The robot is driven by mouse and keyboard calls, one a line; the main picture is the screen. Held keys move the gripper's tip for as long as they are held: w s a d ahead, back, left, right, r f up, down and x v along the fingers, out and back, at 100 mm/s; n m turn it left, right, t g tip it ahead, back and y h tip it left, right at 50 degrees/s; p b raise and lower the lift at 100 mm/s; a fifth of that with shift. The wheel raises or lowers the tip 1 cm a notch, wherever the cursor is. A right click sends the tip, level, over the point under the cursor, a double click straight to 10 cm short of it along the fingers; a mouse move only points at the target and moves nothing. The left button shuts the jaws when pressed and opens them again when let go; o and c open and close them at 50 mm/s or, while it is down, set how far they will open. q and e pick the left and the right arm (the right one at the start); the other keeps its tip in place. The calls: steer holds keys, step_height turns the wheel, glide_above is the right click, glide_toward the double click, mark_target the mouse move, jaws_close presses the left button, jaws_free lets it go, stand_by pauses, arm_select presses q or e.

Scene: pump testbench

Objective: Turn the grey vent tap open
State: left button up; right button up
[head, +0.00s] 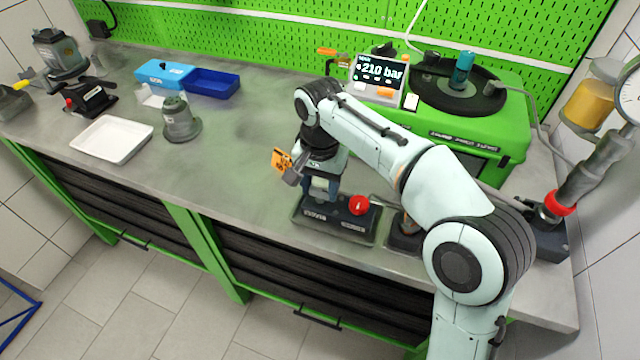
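My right gripper (318,172) reaches down over a dark base block (335,222) near the front edge of the bench. A red knob (359,205) sits on this block, just right of the gripper. A small grey piece (291,178) and an orange tag (282,160) show at the gripper's left side. I cannot tell whether the grey piece is the vent tap or part of the gripper. The fingertips are largely hidden by the hand and wrist, so their opening is unclear. My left gripper is not in view.
A green test unit (480,135) with a display (379,72) stands behind my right arm. A gauge column with a red ring (560,203) stands at the right. A white tray (112,138), a grey fitting (181,120) and blue bins (190,78) are at the left. The bench middle is clear.

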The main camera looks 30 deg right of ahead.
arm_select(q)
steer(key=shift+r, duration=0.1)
arm_select(e)
steer(key=n+p, duration=0.3)
steer(key=shift+r, duration=0.15)
steer(key=n+p, duration=0.2)
steer(key=n, duration=0.3)
steer(key=shift+p, duration=0.35)
steer(key=n+p, duration=0.2)
steer(key=n, duration=0.3)
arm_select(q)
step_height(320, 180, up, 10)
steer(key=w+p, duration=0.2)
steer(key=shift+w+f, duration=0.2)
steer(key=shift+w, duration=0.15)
arm_select(e)
steer(key=shift+n, duration=2.5)
steer(key=o, duration=1.1)
steer(key=shift+c, duration=0.2)
